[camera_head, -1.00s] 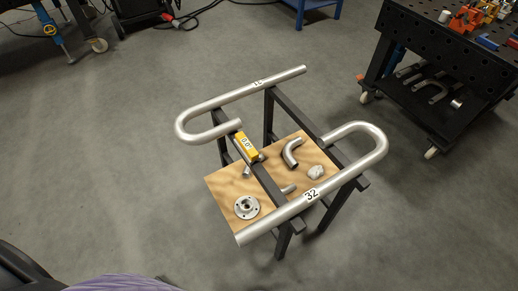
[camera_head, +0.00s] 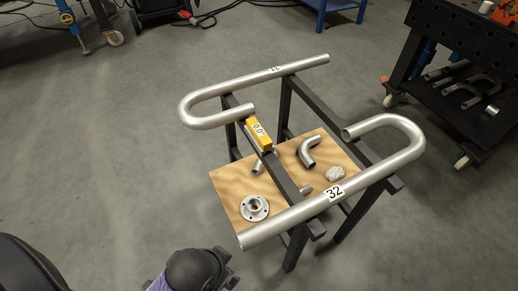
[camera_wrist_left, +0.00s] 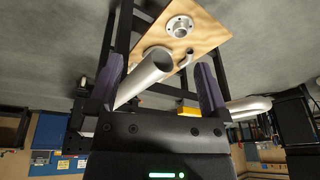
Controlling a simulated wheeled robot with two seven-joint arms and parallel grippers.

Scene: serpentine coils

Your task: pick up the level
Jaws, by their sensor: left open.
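The level is a small yellow block with a white display (camera_head: 258,133). It rests on the dark bar of the stand, close to the open end of the upper bent pipe. In the left wrist view a yellow piece (camera_wrist_left: 187,111) shows low between the fingers, partly hidden by the gripper body. My left gripper (camera_wrist_left: 160,72) has its two purple fingers wide apart, with nothing held between them. The end of a pipe (camera_wrist_left: 150,72) shows beyond the fingers. In the head view part of my left arm shows at the bottom, well short of the level. My right gripper is not in view.
The pipe marked 32 (camera_head: 290,212) lies across the stand's near side, and the upper pipe (camera_head: 235,90) across its far side. A wooden board (camera_head: 230,185) below carries a flange (camera_head: 254,208), an elbow (camera_head: 307,151) and a pale lump (camera_head: 334,174). A black workbench (camera_head: 460,50) stands right.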

